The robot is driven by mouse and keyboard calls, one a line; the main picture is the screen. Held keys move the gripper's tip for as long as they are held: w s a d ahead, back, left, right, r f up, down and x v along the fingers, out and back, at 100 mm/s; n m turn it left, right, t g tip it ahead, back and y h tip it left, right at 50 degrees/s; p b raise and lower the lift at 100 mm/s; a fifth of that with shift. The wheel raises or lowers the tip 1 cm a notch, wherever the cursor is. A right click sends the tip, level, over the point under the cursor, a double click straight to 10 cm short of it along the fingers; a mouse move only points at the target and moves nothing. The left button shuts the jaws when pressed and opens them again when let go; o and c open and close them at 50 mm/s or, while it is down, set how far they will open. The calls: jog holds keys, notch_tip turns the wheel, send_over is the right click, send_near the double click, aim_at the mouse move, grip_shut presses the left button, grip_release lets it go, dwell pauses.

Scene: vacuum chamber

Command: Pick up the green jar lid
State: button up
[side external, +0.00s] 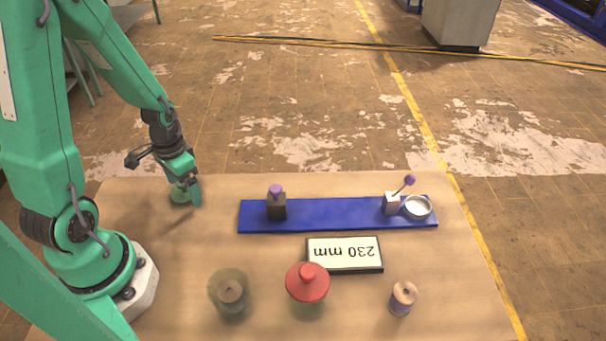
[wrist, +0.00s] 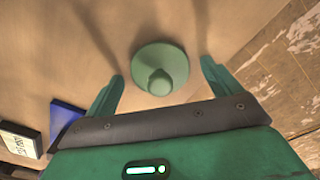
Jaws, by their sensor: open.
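The green jar lid (wrist: 160,60) is a round disc with a knob on top, lying on the wooden table. In the wrist view it sits between and slightly beyond the two fingertips of my gripper (wrist: 160,78), with the knob toward the camera. My gripper is open, with a gap between the lid and each finger. In the side view the lid (side external: 180,194) is at the table's far left, partly hidden by my gripper (side external: 188,196), which points down at it.
A blue board (side external: 335,217) carries a dark block with a purple knob (side external: 276,203), a white block with a lever (side external: 392,204) and a round metal dish (side external: 417,207). Nearer are a sign reading 230 mm (side external: 344,254), a glass jar (side external: 229,294), a red-lidded jar (side external: 307,284) and a spool (side external: 402,298).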

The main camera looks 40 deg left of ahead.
dwell(0.4)
jog(key=c, duration=1)
jog(key=shift+r, duration=0.2)
jog(key=shift+r, duration=1.35)
jog(key=d+r, duration=0.2)
jog(key=d, duration=0.2)
jog(key=d+r, duration=0.3)
jog(key=s+d+r, duration=0.1)
jog(key=d+r, duration=0.2)
jog(key=d, duration=0.1)
jog(key=shift+s+d, duration=0.1)
jog(key=shift+d, duration=0.2)
jog(key=shift+c, duration=0.2)
